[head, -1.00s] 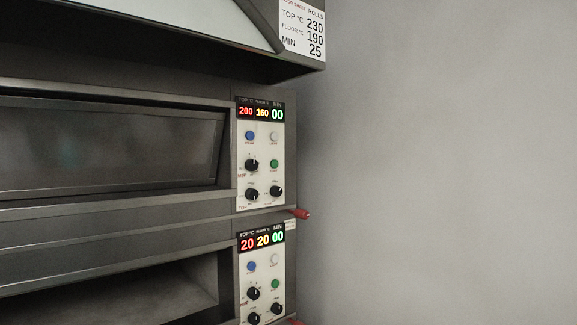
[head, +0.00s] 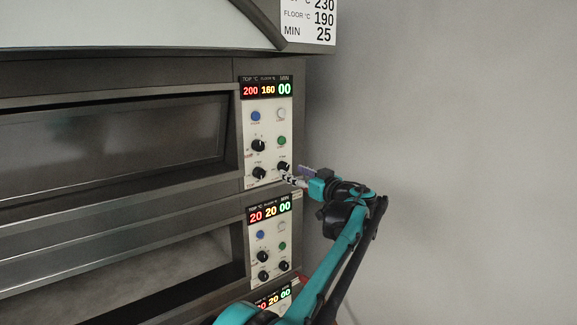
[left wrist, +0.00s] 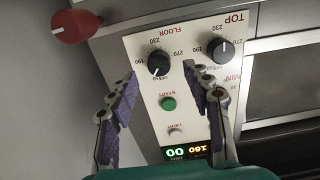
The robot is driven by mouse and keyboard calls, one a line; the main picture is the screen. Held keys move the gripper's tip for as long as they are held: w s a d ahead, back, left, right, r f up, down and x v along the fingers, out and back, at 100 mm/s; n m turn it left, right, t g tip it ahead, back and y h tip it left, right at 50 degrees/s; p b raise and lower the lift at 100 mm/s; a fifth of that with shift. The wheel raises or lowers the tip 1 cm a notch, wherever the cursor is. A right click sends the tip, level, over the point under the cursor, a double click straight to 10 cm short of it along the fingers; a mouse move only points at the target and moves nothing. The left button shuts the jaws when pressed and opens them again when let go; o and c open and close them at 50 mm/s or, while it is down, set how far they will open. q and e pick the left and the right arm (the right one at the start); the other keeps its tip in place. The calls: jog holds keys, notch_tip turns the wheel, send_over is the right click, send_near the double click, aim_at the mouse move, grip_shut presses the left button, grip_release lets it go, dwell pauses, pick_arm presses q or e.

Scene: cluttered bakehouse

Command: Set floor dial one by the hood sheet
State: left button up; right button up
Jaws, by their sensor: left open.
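The upper oven's control panel (head: 268,130) displays 200, 160 and 00. Its floor dial (head: 284,166) is the black knob at the lower right. The floor dial (left wrist: 158,63) also shows upside down in the left wrist view, with its scale around it. The hood sheet (head: 308,20) reads FLOOR 190 and MIN 25, with 230 partly cut off above. My left gripper (head: 290,180) is open right by the floor dial. In the left wrist view its purple-padded fingers (left wrist: 162,74) stand either side of the dial; I cannot tell whether they touch it. My right gripper is out of view.
The top dial (left wrist: 221,50) is close beside the right finger, and the green start button (left wrist: 168,103) lies between the fingers. A red handle (left wrist: 77,25) sticks out at the panel's side. A second panel (head: 270,240) is below. The grey wall side is clear.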

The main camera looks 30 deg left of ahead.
aim_at(286, 168)
pick_arm(q)
jog(key=x, duration=0.3)
jog(key=shift+w+a+p, duration=0.3)
jog(key=shift+w+p, duration=0.05)
jog(key=shift+a, duration=0.2)
grip_shut()
jog(key=shift+m, duration=0.3)
